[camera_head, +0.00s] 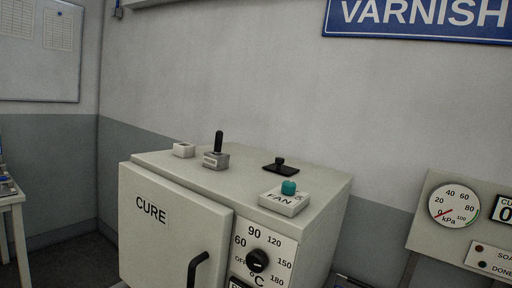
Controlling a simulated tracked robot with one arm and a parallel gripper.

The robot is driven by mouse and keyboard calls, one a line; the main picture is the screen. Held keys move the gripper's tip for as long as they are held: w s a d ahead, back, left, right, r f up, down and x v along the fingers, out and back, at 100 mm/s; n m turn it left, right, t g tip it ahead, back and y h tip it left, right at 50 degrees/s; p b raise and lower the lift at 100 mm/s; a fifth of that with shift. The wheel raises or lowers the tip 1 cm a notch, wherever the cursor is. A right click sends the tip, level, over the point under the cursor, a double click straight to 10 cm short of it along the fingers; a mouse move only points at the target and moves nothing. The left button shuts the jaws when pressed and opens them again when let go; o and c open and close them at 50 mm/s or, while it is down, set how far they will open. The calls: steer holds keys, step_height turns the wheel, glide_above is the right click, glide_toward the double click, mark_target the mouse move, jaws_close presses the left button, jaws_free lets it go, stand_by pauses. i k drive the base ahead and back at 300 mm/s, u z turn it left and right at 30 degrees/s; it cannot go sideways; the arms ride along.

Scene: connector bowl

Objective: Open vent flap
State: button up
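A grey-white oven cabinet marked CURE (150,240) stands in the middle of the picture. On its top lies a small flat black plate with a knob (280,166), which looks like the vent flap; it seems to lie flat on the top. A grey block with an upright black lever (217,152) stands to its left on the same top. I cannot read the label on that block. My gripper is not in view.
The oven top also carries a small white block (183,150) and a FAN box with a teal button (285,200). The front has a door handle (197,268) and a temperature dial (257,261). A gauge panel (453,207) stands at right, a table (16,200) at left.

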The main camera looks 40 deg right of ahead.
mark_target(282, 163)
steer(key=z, duration=0.5)
steer(key=i, duration=1.15)
steer(key=z, duration=0.85)
steer(key=i, duration=0.35)
steer(key=z, duration=0.25)
steer(key=k, duration=0.9)
steer(key=z, duration=0.2)
steer(key=i, duration=0.9)
steer(key=u, duration=0.1)
